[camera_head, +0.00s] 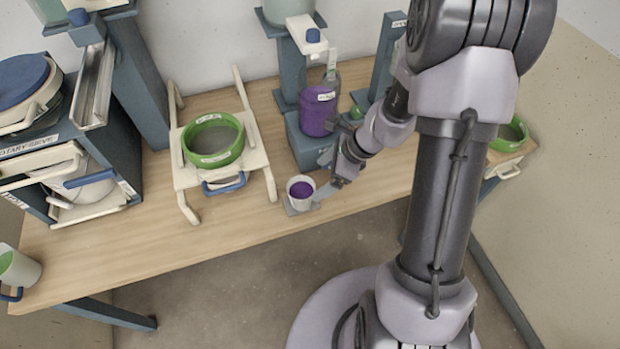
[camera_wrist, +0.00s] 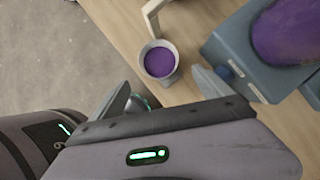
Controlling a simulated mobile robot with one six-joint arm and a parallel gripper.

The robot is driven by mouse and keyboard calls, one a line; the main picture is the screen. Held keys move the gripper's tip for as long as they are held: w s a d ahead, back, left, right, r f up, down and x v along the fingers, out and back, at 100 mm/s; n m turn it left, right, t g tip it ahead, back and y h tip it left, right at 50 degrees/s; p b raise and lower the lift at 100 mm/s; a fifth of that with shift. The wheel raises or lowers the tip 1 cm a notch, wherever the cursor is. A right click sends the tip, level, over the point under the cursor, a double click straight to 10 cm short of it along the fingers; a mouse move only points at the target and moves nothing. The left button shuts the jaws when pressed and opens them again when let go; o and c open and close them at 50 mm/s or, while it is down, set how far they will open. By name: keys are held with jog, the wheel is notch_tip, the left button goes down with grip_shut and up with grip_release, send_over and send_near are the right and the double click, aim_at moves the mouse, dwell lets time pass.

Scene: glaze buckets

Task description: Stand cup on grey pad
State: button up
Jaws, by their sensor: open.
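A small white cup (camera_head: 301,188) with purple glaze in it stands upright near the table's front edge. It also shows in the wrist view (camera_wrist: 159,62), just beyond my fingertips. A grey patch (camera_head: 290,209) shows at the cup's foot and looks like the grey pad. The cup hides most of it, and the cup appears to stand on it. My gripper (camera_head: 327,187) is beside the cup on its right. In the wrist view my gripper (camera_wrist: 165,92) has its fingers spread and empty, with the cup ahead of the gap. No contact with the cup is visible.
A blue-grey dispenser (camera_head: 306,146) with a purple container (camera_head: 318,112) stands behind the cup. A white rack (camera_head: 186,176) with a green-rimmed sieve (camera_head: 213,140) is to the left. A green bowl (camera_head: 508,134) is at the right. The front strip of table (camera_head: 235,232) is bare.

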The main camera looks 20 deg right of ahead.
jog(key=s+a+r+n+h, duration=0.1)
jog(key=s+a+r+n, duration=0.25)
jog(key=r, duration=0.35)
jog(key=s+a+r+n+t, duration=0.1)
jog(key=s+a+r+n, duration=0.15)
jog(key=r+n, duration=0.4)
jog(key=s+a+r+n+h, duration=0.1)
jog(key=s+a+r+n, duration=0.25)
jog(key=r, duration=0.45)
jog(key=s+r+n+t+h, duration=0.1)
jog(key=s+r+n+t, duration=0.1)
jog(key=s+r+n, duration=0.4)
notch_tip(320, 180, down, 8)
jog(key=s+b, duration=0.1)
jog(key=b, duration=0.5)
jog(key=shift+d, duration=0.35)
